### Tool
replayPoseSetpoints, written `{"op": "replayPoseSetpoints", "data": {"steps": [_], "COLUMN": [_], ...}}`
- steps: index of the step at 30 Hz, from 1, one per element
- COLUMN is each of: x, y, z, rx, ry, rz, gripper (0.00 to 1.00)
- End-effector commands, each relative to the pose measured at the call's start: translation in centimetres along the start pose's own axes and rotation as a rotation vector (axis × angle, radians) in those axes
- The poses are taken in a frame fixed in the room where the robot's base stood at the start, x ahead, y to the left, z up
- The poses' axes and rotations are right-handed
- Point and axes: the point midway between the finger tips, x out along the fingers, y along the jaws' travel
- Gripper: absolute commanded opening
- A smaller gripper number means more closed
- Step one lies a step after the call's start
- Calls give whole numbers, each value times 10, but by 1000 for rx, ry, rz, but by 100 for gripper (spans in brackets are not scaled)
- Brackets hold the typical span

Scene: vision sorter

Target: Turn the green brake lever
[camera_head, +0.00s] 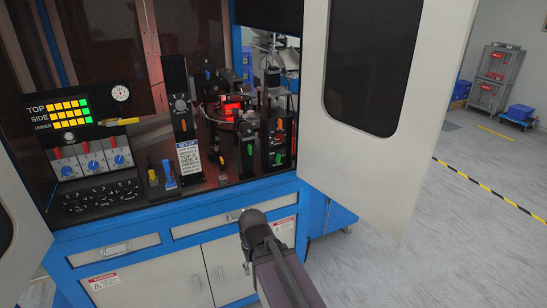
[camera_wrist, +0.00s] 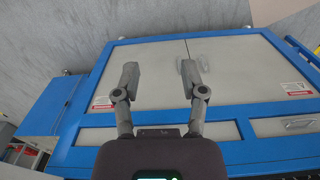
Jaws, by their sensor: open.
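A small green handle (camera_head: 278,158) shows on the black upright panel at the right of the cabinet's work area, below an orange handle (camera_head: 280,124). It looks like the green brake lever, but it is too small to be sure of its shape. My gripper (camera_wrist: 160,76) is open and empty in the wrist view, its two fingers apart over the cabinet doors. In the head view the dark end of my arm is in front of the cabinet's drawers, below and apart from the green handle. The lever is not in the wrist view.
A control panel (camera_head: 92,158) with red switches and blue knobs stands at the left. Yellow and blue levers (camera_head: 168,174) and a sign (camera_head: 189,157) stand near the front edge. An open cabinet door (camera_head: 365,150) bounds the right side.

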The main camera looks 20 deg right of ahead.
Motion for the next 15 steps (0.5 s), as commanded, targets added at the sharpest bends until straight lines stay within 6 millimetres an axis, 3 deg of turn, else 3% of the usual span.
{"op": "replayPoseSetpoints", "data": {"steps": [15], "x": [0], "y": [1], "z": [-4], "rx": [-3], "ry": [9], "rz": [-9], "gripper": [54]}}
